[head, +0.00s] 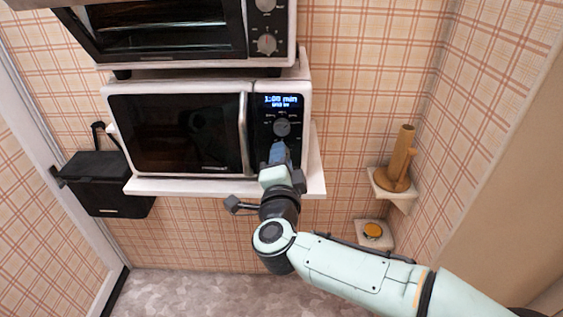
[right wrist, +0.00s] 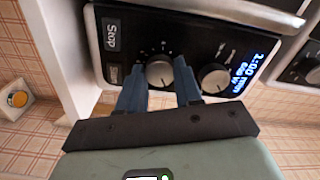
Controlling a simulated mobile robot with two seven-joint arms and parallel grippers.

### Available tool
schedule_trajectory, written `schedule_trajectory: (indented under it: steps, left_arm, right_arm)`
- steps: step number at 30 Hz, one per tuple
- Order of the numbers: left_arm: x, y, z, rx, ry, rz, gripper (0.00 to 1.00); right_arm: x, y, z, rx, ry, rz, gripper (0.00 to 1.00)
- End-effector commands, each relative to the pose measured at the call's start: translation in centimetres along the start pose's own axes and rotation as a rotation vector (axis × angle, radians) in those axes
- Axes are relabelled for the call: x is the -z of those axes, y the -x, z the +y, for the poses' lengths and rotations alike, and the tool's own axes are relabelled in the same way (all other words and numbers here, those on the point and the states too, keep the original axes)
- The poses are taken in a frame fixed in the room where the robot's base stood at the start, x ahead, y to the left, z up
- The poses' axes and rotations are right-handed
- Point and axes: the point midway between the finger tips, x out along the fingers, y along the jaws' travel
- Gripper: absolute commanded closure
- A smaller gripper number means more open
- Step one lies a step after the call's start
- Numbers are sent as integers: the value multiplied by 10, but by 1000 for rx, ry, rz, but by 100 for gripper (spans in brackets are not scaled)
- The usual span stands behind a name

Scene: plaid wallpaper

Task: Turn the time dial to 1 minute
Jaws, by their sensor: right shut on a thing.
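The white microwave (head: 175,130) stands on a shelf, its door closed. Its black panel has a lit display (head: 281,101) that appears to read 1:00 min in the head view. That dial is hidden in the head view. I cannot read which dial is for time. My left gripper is not in view.
A toaster oven (head: 160,30) stands just above the microwave. A black bin (head: 100,185) hangs at left. A small shelf with a wooden holder (head: 400,165) and a lower one with an orange-topped item (head: 373,231) are at right. Stop button (right wrist: 112,35) is beside the lower dial.

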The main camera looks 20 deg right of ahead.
Motion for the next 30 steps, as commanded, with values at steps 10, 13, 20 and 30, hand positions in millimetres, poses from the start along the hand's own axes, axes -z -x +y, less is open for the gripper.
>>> schedule_trajectory:
  steps: [10,13,20,30]
  left_arm:
    - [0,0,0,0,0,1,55]
    - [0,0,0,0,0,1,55]
    - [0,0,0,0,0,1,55]
    - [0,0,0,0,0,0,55]
  right_arm:
    - [-1,0,0,-2,-10,-3,96]
    - [-1,0,0,-2,-9,-3,96]
    - [-1,0,0,-1,-9,-2,40]
    - [-1,18,-1,0,-9,-3,40]
